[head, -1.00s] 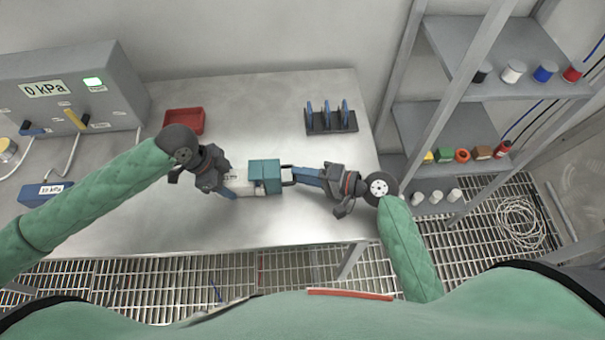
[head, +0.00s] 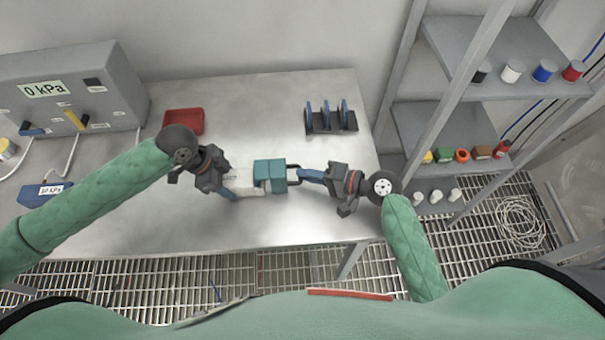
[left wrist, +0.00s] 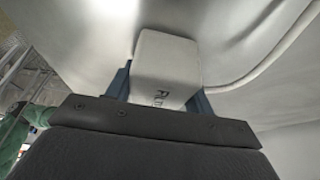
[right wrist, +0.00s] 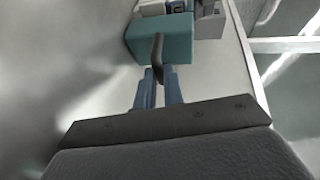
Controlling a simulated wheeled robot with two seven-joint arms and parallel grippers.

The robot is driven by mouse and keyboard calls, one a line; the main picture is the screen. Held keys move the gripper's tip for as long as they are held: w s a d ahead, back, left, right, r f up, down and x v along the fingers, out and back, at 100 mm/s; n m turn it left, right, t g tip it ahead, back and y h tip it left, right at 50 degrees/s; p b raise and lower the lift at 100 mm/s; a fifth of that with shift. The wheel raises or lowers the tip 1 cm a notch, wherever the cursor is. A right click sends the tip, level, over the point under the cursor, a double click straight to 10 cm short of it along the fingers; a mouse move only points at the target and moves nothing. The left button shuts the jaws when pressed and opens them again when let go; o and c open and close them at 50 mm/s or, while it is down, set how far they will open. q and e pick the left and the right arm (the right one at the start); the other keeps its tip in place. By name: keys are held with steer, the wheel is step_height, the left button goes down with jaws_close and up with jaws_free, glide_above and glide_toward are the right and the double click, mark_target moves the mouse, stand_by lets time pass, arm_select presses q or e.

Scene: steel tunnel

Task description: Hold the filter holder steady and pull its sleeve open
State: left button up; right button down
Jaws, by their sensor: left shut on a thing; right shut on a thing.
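The filter holder's pale grey body (head: 246,184) lies on the steel table, its lettered end showing in the left wrist view (left wrist: 166,70). Its teal sleeve (head: 271,172) is at the right end, with a dark loop handle (head: 294,173). The right wrist view shows the sleeve (right wrist: 160,40) and the handle (right wrist: 158,58) between the fingers. My left gripper (head: 230,186) is shut on the grey body. My right gripper (head: 304,174) is shut on the handle. A light part shows beside the sleeve in the right wrist view, its detail unclear.
A red tray (head: 184,121) sits behind my left gripper. A dark rack with blue discs (head: 331,117) stands at the back right. A grey gauge box (head: 70,95) with hoses fills the left. The table's front middle is clear.

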steer(key=shift+d+f, duration=0.1)
steer(key=shift+d, duration=1.35)
steer(key=c, duration=1.5)
jaws_free()
steer(key=shift+d, duration=0.1)
steer(key=v, duration=1.1)
steer(key=shift+s+d, duration=0.25)
steer(key=shift+d, duration=0.1)
